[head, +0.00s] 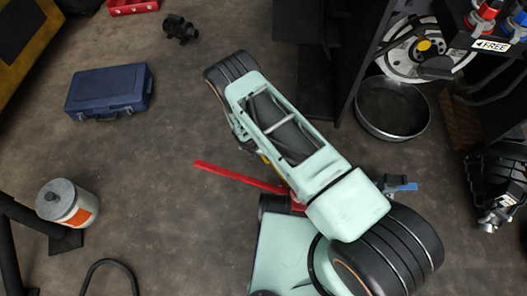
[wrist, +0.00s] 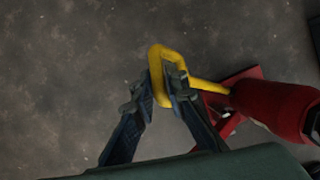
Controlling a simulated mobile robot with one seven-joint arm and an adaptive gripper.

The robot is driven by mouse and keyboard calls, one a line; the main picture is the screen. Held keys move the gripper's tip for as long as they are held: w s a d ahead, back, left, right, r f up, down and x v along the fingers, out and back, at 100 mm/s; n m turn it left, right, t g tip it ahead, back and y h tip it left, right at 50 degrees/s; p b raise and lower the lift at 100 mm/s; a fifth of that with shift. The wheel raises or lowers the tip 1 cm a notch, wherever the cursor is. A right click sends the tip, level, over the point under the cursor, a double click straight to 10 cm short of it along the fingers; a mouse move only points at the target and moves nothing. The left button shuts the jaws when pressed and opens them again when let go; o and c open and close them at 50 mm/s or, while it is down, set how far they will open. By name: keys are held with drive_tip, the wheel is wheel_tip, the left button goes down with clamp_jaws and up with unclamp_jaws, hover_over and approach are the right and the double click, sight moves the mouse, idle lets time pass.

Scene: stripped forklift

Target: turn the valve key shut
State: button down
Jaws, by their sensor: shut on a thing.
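The valve key is a yellow bent loop (wrist: 167,50) on a yellow rod in the wrist view. The rod runs right to a red body (wrist: 270,104). My gripper (wrist: 163,84) is shut on the loop, its dark fingers on both sides of the loop's near part. The far end of the loop shows beyond the fingertips. In the head view my arm hides the gripper and most of the key; a small yellow bit (head: 265,160) shows beside the arm. A long red bar (head: 238,177) sticks out left from under my arm.
A blue case (head: 109,91) and a grey-and-orange can (head: 70,204) stand on the floor at left. A round metal pan (head: 392,108) and black racks are at right. The floor between the case and my arm is clear.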

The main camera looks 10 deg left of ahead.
drive_tip(key=shift+s+a+f+m+t+h+b, duration=0.15)
drive_tip(key=shift+m+t+h+b, duration=0.2)
drive_tip(key=shift+m+h, duration=0.25)
drive_tip(key=shift+a+f+m+t+h+b, duration=0.15)
drive_tip(key=shift+m+t+h+b, duration=0.05)
drive_tip(key=shift+m+t+h, duration=0.35)
drive_tip(key=shift+a+f+m+t+h, duration=0.1)
drive_tip(key=shift+m+t+h, duration=0.3)
drive_tip(key=shift+m+h, duration=1)
drive_tip(key=shift+h, duration=0.45)
drive_tip(key=shift+a, duration=0.1)
drive_tip(key=c, duration=2)
unclamp_jaws()
drive_tip(key=shift+f, duration=0.1)
drive_tip(key=shift+o, duration=0.2)
drive_tip(key=shift+r, duration=5.05)
